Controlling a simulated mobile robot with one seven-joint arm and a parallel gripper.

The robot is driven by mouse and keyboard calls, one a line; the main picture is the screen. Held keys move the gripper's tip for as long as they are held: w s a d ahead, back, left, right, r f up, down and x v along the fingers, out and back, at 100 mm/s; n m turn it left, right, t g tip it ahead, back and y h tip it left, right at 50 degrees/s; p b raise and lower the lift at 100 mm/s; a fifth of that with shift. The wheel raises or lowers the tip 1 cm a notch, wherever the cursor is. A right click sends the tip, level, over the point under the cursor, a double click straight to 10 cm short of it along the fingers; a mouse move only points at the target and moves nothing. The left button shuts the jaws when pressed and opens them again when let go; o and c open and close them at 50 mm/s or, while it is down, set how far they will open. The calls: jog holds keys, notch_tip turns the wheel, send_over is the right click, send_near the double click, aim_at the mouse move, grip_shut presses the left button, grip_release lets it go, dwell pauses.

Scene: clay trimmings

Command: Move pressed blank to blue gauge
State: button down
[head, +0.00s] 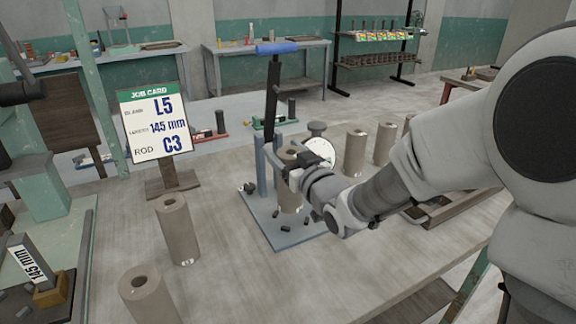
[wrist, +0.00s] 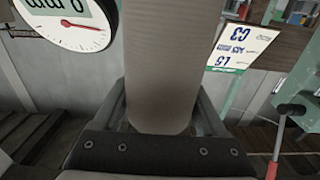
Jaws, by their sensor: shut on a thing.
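A grey-brown hollow cylinder, the pressed blank (head: 291,198), is upright over the blue base plate (head: 268,230) of a fixture with blue posts and a blue-handled lever. I cannot tell whether its lower end touches the plate. My gripper (head: 288,170) is shut around the blank, which also fills the middle of the wrist view (wrist: 160,65). A white round dial gauge (head: 354,155) stands just right of the blank, partly behind my arm. The dial also shows at the upper left of the wrist view (wrist: 65,28).
A job card (head: 154,124) reads L5, 145 mm, C3. Two similar cylinders stand front left, one nearer (head: 148,297) and one farther (head: 176,230). More cylinders (head: 384,144) stand right of the dial. Small dark bits lie on the blue plate. The front middle of the table is clear.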

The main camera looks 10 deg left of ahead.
jog(key=shift+f+b, duration=0.5)
jog(key=shift+f, duration=1.45)
grip_release()
jog(key=shift+r, duration=0.1)
